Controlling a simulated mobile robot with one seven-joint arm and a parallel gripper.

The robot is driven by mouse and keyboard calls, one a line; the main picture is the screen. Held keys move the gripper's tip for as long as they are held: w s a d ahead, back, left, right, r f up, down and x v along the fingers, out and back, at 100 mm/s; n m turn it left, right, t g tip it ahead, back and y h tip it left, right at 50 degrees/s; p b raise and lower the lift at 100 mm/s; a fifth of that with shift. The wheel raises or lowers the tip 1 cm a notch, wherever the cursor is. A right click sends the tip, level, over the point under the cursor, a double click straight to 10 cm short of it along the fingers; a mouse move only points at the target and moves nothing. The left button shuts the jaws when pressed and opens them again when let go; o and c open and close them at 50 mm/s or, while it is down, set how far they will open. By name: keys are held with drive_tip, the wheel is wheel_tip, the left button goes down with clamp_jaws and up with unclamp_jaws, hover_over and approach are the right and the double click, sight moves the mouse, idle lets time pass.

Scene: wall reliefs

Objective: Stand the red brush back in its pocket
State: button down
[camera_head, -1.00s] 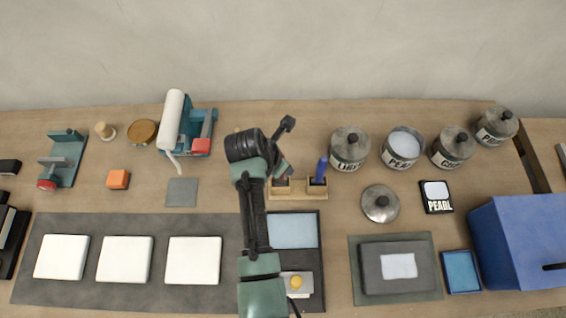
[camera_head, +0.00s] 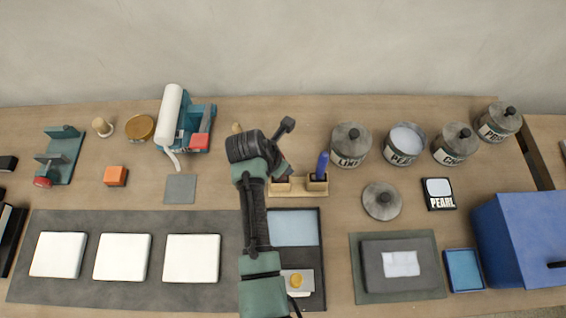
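A low wooden holder (camera_head: 314,192) with pockets stands on the bench, right of my wrist. Its right pocket holds an upright blue-handled brush (camera_head: 322,166). Its left pocket (camera_head: 282,186) is partly covered by my arm, and I see no red handle standing in it. I cannot make out the red brush anywhere; my arm may hide it. My gripper (camera_head: 283,169) is over the holder's left end, mostly hidden beneath my own dark wrist. Its fingers do not show clearly, nor whether they hold anything.
Several lidded tins (camera_head: 350,145) and an open tin of pale paint (camera_head: 405,143) stand at the back right. A loose lid (camera_head: 382,201) lies before them. A blue box (camera_head: 522,238) is at the right. White tiles (camera_head: 191,259) lie on a dark mat at the front left.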

drive_tip(key=shift+c, duration=0.6)
unclamp_jaws()
drive_tip(key=shift+r, duration=0.15)
drive_tip(key=shift+r+p, duration=3.95)
drive_tip(key=shift+p, duration=0.45)
